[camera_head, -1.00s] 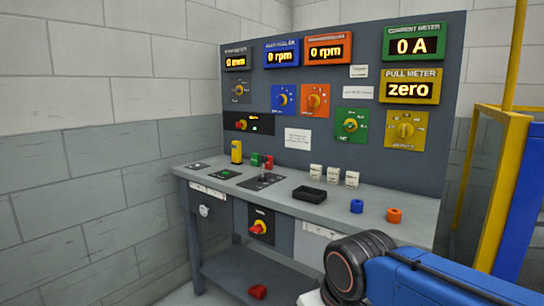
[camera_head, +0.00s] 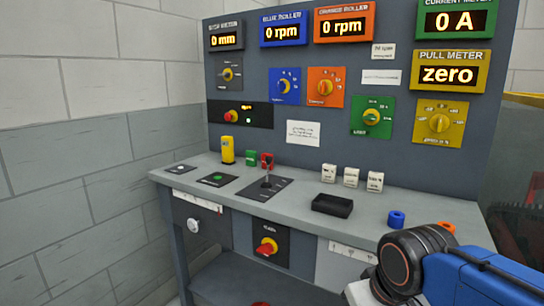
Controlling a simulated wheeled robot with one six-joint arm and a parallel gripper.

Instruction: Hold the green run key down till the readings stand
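A small green round key (camera_head: 217,177) sits on a dark plate on the bench top at the left; its label is too small to read. The black panel above it has a red knob (camera_head: 231,116) and a small green spot (camera_head: 248,120), perhaps a lamp. The current meter (camera_head: 455,20) reads 0 A and the pull meter (camera_head: 449,74) reads zero. The blue roller meter (camera_head: 283,29) and orange roller meter (camera_head: 344,24) each read 0 rpm. The meter at far left (camera_head: 226,36) reads 0 mm. My gripper is out of view; only my blue arm shows at lower right.
The grey bench (camera_head: 130,175) carries a yellow block (camera_head: 227,150), a lever plate (camera_head: 266,188), several white blocks, a black tray (camera_head: 332,206) and a blue ring (camera_head: 396,219). An orange ring (camera_head: 441,228) is partly behind my arm.

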